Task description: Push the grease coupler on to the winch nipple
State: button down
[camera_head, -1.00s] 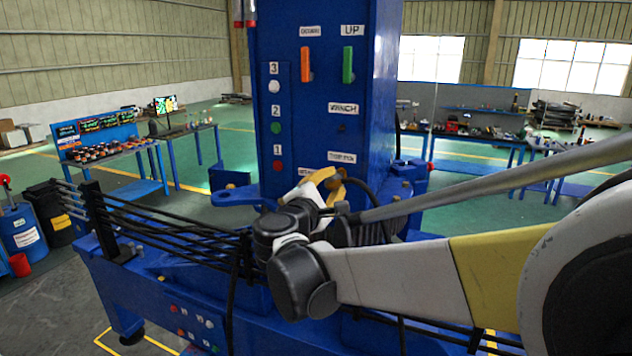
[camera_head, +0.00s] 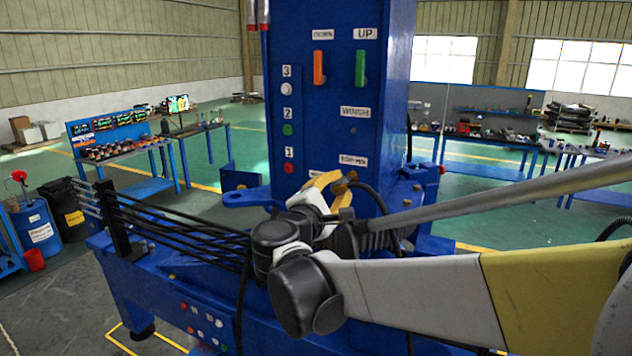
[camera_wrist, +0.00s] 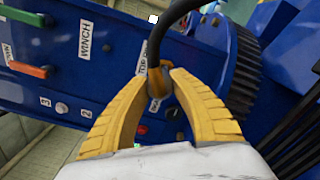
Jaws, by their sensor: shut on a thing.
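My gripper (camera_head: 340,184) has yellow fingers shut on the grease coupler. The brass-coloured coupler (camera_wrist: 157,82) sits between the fingertips in the wrist view, with a black hose (camera_wrist: 160,45) curving up from it. The winch nipple (camera_head: 353,130) is a small dark spot on the blue column, just below the WINCH label (camera_head: 355,112). In the head view the gripper and coupler are below the nipple, in front of the column's lower labels. In the wrist view the WINCH label (camera_wrist: 86,38) is left of the coupler. The coupler's front end is hidden, and it shows apart from the nipple.
The blue column (camera_head: 335,80) carries orange (camera_head: 319,67) and green (camera_head: 360,68) levers and numbered buttons. A ribbed dark drum (camera_wrist: 243,70) is right of the fingers. Black hoses (camera_head: 180,225) run along the base at the left. Workbenches stand farther back.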

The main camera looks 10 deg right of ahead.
jog(key=p, duration=0.7)
send_near(352, 131)
jog(key=b+x, duration=0.1)
jog(key=x, duration=0.3)
jog(key=shift+w+d+f, duration=0.1)
jog(key=shift+f, duration=0.05)
jog(key=shift+w+d, duration=0.15)
jog(key=shift+x, duration=0.9)
jog(key=c, duration=1.2)
grip_release()
jog(key=shift+w+d, duration=0.1)
jog(key=shift+o, duration=0.2)
jog(key=shift+v, duration=2.6)
